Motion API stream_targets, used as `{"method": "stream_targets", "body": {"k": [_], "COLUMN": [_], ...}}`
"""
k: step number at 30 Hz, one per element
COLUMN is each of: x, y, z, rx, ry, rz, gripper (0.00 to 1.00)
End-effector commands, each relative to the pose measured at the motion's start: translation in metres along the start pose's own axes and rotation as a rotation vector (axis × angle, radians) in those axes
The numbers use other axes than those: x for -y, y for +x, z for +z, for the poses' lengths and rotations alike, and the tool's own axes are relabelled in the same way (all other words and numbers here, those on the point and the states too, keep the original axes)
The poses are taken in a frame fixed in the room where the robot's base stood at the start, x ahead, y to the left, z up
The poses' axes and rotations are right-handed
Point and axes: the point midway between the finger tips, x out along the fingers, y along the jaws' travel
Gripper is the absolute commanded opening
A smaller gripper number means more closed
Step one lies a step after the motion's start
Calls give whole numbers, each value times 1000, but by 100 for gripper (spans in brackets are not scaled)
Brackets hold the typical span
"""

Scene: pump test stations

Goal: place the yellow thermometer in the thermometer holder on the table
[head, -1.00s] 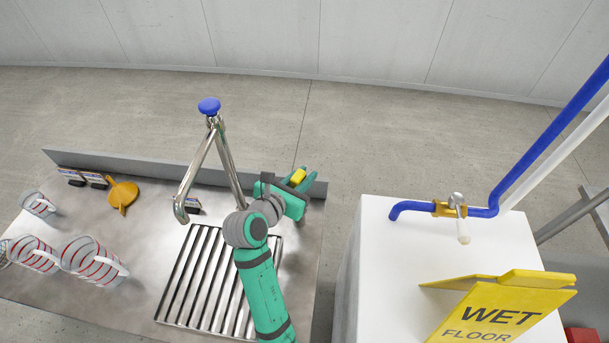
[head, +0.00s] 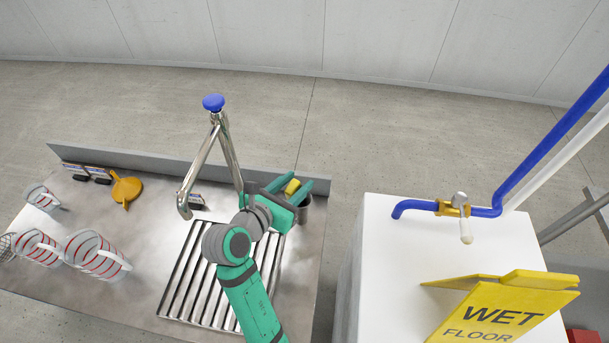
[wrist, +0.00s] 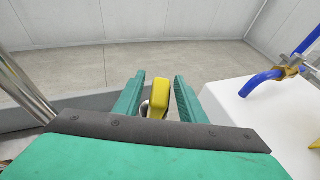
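The yellow thermometer (head: 292,187) stands between the two fingers of my gripper (head: 301,183) at the back right of the table. In the wrist view the thermometer's yellow head (wrist: 159,98) shows between the spread green fingers, with a gap on at least the left side. A grey metal cup, which looks like the thermometer holder (head: 306,209), shows partly behind my gripper. A bit of its rim shows beside the yellow head in the wrist view. The thermometer's lower part is hidden, so how deep it sits in the cup cannot be seen.
A tall metal faucet (head: 226,150) with a blue knob stands just left of my gripper, over a slatted drain (head: 190,285). Striped jugs (head: 95,255) and an orange funnel (head: 126,190) are at the left. A white block (head: 390,270) stands right, beyond a gap.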

Motion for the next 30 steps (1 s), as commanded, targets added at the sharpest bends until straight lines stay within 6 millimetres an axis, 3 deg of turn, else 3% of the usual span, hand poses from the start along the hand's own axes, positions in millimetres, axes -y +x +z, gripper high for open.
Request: {"method": "stream_targets", "body": {"k": [3, 10, 30], "x": [-1, 0, 0], "y": [-24, -51, -56], "z": [0, 0, 0], "rx": [0, 0, -1], "ry": [0, 1, 0], "rz": [3, 0, 0], "gripper": [37, 37, 37]}}
